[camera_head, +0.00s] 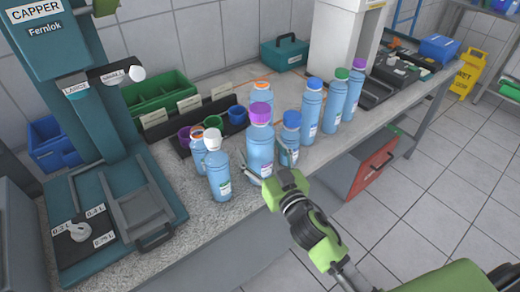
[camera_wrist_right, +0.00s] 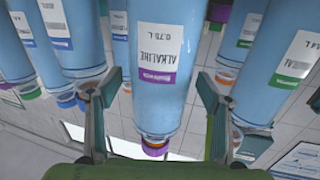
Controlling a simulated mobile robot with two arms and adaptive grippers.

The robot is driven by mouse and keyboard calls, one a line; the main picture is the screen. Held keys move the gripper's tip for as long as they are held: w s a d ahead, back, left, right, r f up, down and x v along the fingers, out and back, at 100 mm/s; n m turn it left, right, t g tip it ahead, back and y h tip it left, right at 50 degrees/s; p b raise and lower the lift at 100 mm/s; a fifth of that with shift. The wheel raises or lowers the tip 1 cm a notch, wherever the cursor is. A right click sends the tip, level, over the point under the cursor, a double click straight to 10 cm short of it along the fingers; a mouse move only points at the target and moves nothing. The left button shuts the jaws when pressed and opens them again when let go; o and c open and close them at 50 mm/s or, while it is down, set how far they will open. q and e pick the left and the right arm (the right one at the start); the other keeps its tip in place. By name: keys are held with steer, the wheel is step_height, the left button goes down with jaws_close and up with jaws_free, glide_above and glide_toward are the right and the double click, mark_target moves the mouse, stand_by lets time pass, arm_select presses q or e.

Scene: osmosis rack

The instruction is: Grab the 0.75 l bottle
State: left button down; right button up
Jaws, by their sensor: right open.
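The 0.75 l bottle (camera_head: 259,150) is a tall blue bottle with a purple cap, upright near the bench's front edge. In the right wrist view, which is upside down, this bottle (camera_wrist_right: 170,70) shows a white label reading "0.75 L" and "ALKALINE" with a purple band. My right gripper (camera_head: 265,163) is open at the bottle's front. In the wrist view the right gripper's fingers (camera_wrist_right: 155,85) stand on either side of the bottle, with gaps beside it. My left gripper is not in view.
A white-capped bottle (camera_head: 217,175) stands close on the left, a blue-capped bottle (camera_head: 288,140) close on the right. Several more bottles stand behind and to the right. Left are a capper machine (camera_head: 95,130), a green bin (camera_head: 160,95) and coloured caps. A red drawer (camera_head: 372,168) is below the bench.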

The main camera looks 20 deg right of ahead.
steer(key=shift+w+a, duration=0.1)
steer(key=shift+w, duration=0.4)
steer(key=shift+s, duration=0.1)
steer(key=c, duration=1.9)
steer(key=shift+r, duration=0.15)
steer(key=shift+c, duration=0.3)
steer(key=shift+r, duration=0.1)
